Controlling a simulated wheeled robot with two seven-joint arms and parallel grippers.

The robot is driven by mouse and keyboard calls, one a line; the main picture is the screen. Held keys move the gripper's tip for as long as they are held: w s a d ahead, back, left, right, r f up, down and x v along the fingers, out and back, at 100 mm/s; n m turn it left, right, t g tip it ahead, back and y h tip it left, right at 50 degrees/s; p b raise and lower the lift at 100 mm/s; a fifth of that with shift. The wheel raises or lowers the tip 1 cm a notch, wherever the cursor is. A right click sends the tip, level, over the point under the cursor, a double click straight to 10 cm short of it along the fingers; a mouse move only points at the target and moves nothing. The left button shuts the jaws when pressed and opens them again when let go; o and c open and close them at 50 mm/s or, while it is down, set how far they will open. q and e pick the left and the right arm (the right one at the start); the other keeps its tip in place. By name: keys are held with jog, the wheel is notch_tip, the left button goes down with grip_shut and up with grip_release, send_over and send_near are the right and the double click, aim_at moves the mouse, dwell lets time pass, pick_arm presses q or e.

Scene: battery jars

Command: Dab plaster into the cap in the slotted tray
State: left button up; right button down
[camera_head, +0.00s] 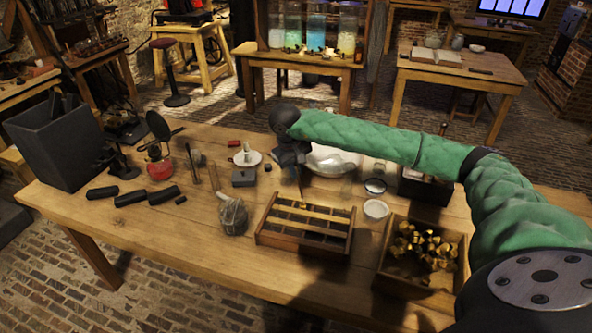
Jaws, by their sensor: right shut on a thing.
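The slotted tray (262,238), a wooden frame with light slats over dark compartments, sits at the middle of the workbench. I cannot make out a cap in it. My right gripper (294,160), dark and small in the head view, is behind and above the tray's back edge. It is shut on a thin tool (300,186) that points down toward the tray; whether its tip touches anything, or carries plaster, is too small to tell. A pale bowl (335,162) stands behind the gripper, partly covered by my arm. My left gripper is out of view.
A wooden box of brass pieces (386,276) stands right of the tray, with a small white dish (376,209) behind it. A wrapped grey jar (233,216) stands close left of the tray. Black cylinders (133,197) lie farther left. The bench's front left is clear.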

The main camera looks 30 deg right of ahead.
jog(key=shift+f+b, duration=1.4)
jog(key=shift+f, duration=0.15)
dwell(1.5)
jog(key=shift+r, duration=0.15)
dwell(0.7)
jog(key=shift+r+p, duration=0.75)
jog(key=shift+r, duration=2.95)
